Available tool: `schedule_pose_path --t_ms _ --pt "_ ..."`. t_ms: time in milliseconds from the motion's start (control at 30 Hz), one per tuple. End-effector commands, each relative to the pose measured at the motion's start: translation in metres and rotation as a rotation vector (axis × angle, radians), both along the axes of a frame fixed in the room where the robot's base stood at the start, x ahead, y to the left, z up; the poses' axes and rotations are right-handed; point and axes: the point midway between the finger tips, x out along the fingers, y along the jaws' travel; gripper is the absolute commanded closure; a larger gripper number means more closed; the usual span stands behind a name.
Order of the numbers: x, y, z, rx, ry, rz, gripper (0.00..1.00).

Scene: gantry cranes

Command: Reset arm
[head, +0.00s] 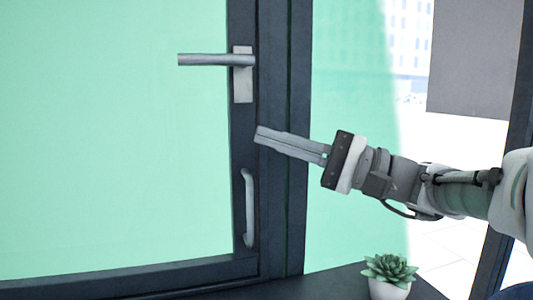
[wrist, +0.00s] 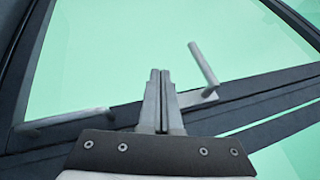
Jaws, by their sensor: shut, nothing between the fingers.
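My gripper (head: 260,134) reaches in from the right in the head view, with its fingers together and nothing between them. Its fingertips are in front of the dark door frame, below the lever handle (head: 215,60) and above the vertical pull handle (head: 249,208). I cannot tell how far they are from the frame. In the wrist view the shut fingers (wrist: 160,74) point away from the camera, with the lever handle (wrist: 204,65) to their right and the pull handle (wrist: 62,121) to their left. No object is held.
A green-tinted glass door (head: 110,150) fills the left. A potted succulent (head: 389,272) stands on a dark surface (head: 330,286) below my arm. A grey panel (head: 478,55) hangs at the upper right, with a bright outdoor area behind.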

Motion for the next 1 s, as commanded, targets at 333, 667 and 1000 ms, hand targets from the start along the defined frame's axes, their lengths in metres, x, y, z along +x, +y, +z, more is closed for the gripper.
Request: schedule_pose_path --t_ms 333,667,1000 --pt "-0.068 0.031 -0.12 -0.564 0.11 0.012 1.0" --pt "-0.124 -0.023 -0.24 -1.222 0.035 -0.063 1.0" --pt "-0.141 -0.114 -0.286 -1.814 -0.241 -0.184 1.0"
